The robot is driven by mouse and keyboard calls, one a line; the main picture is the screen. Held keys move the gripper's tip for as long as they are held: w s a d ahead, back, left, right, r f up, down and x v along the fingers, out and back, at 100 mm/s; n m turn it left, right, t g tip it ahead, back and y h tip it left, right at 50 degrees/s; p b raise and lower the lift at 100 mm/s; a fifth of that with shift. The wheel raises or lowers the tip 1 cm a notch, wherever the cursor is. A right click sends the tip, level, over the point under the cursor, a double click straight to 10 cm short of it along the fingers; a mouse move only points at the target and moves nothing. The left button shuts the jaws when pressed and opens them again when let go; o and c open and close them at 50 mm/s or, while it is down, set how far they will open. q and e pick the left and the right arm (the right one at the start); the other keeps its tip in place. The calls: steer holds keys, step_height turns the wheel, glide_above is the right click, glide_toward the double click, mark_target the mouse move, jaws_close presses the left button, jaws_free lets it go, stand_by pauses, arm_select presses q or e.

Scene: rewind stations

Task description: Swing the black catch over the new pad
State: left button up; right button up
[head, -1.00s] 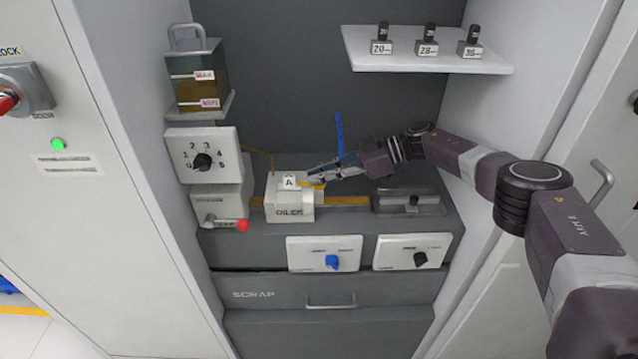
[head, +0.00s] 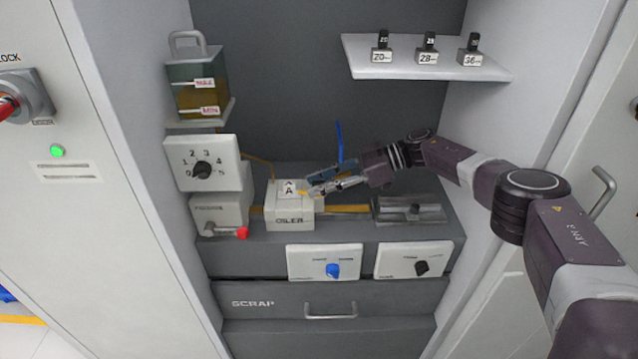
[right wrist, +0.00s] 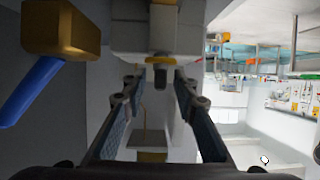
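My right gripper (head: 322,183) reaches in from the right, with its fingertips at the upper right of the white OILER box (head: 289,220). In the right wrist view its two fingers (right wrist: 158,88) are apart. A small dark peg-like piece (right wrist: 160,76) under a yellow collar (right wrist: 162,60) shows between and just beyond the tips. It may be the black catch, but I cannot be sure. I see no contact with it. A white tag marked A (head: 289,188) is on top of the OILER box. The pad cannot be made out. My left gripper is not in view.
A blue lever (head: 339,143) stands behind the gripper; it also shows in the wrist view (right wrist: 30,90), by a brass block (right wrist: 62,28). A grey slide fixture (head: 410,209) lies to the right. A shelf (head: 400,70) with labelled blocks is above. A numbered dial (head: 202,163) is left.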

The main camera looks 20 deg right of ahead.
steer(key=v, duration=0.7)
steer(key=shift+d, duration=0.25)
steer(key=shift+s, duration=0.1)
